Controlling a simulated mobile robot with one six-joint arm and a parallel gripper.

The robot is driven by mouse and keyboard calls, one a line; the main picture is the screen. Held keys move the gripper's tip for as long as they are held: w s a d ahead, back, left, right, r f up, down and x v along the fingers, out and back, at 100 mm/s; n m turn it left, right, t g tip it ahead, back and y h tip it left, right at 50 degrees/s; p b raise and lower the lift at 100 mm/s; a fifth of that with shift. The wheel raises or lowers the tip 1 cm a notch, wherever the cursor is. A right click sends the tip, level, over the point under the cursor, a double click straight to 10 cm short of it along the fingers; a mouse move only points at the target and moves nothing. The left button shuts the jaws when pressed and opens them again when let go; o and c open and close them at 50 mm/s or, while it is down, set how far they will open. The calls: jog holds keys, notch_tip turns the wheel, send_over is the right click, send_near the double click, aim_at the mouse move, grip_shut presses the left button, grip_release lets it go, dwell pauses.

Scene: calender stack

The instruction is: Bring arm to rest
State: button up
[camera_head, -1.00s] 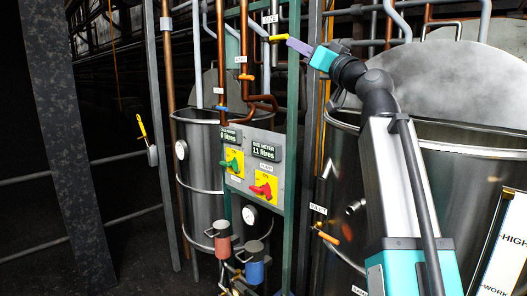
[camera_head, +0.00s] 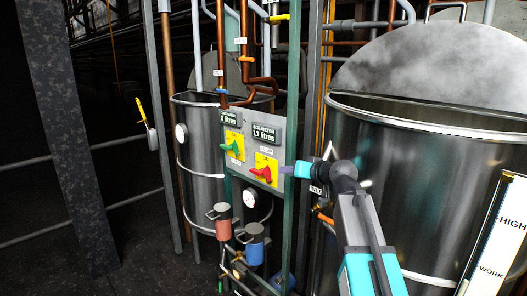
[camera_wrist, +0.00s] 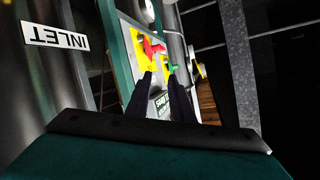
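My arm reaches in from the lower right in the head view. My gripper (camera_head: 287,170), with its purple fingers, is close to the right edge of the control panel (camera_head: 248,187), just right of the red handle (camera_head: 266,172). In the wrist view the two dark fingers (camera_wrist: 164,78) stand apart with a gap between the tips and nothing held. Beyond them, upside down, are the red handle (camera_wrist: 152,46) and the green handle (camera_wrist: 171,68) on yellow plates. Whether the fingertips touch the panel cannot be told.
A large steel vat (camera_head: 420,160) stands right of my arm, a smaller vat (camera_head: 192,150) behind the panel. A green post (camera_head: 293,100) runs close beside my gripper. Red (camera_head: 223,226) and blue (camera_head: 255,250) canisters hang below. An INLET label (camera_wrist: 54,36) shows in the wrist view.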

jog(key=s+d+f+g+h, duration=0.15)
jog(key=s+f, duration=0.25)
jog(key=f, duration=0.8)
jog(key=s+d+f+m+g+h, duration=0.1)
jog(key=s+f+g, duration=0.25)
jog(key=f, duration=0.85)
jog(key=s+d+f+g+h, duration=0.15)
jog(key=s+f, duration=0.35)
jog(key=f, duration=0.7)
jog(key=s+d+f+g+h+b, duration=0.1)
jog(key=s+f+g+b, duration=0.4)
jog(key=s+f, duration=1.6)
jog(key=s+d+f+g+h+b, duration=0.2)
jog(key=s+f+g+b, duration=0.3)
jog(key=s+f, duration=1.6)
notch_tip(320, 180, down, 3)
jog(key=shift+s+d+f+m+g, duration=0.2)
jog(key=shift+d+m+g, duration=0.1)
jog(key=shift+d+g, duration=0.3)
